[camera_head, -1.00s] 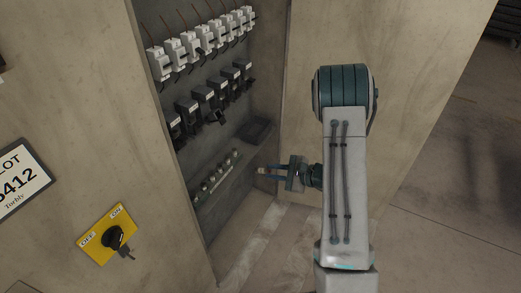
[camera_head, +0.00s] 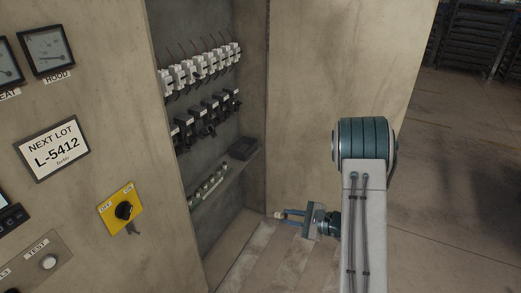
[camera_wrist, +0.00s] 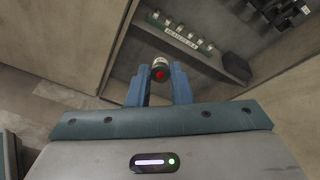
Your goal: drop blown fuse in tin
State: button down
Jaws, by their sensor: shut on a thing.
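The blown fuse (camera_wrist: 160,70) is a small pale cylinder with a dark end and a red dot. It sits between the blue fingertips of my gripper (camera_wrist: 159,82), which is shut on it. In the head view my gripper (camera_head: 287,215) points left, low in front of the open cabinet, with the fuse's pale end (camera_head: 277,214) at its tips. A dark, open-topped box that looks like the tin (camera_head: 243,148) stands at the right end of the cabinet's shelf. It also shows in the wrist view (camera_wrist: 236,66), beyond and right of the fuse, apart from it.
A labelled row of spare fuses (camera_head: 209,186) stands on the shelf left of the tin. Black fuse holders (camera_head: 207,118) and white breakers (camera_head: 202,69) line the back wall above. The cabinet's right side wall (camera_head: 254,90) rises beside the tin. A yellow switch plate (camera_head: 120,209) is outside, left.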

aim_at(244, 148)
jog(key=z, duration=1.65)
jog(key=i, duration=2.05)
jog(key=u, duration=3.45)
jog(key=i, duration=1.45)
jog(key=z, duration=0.05)
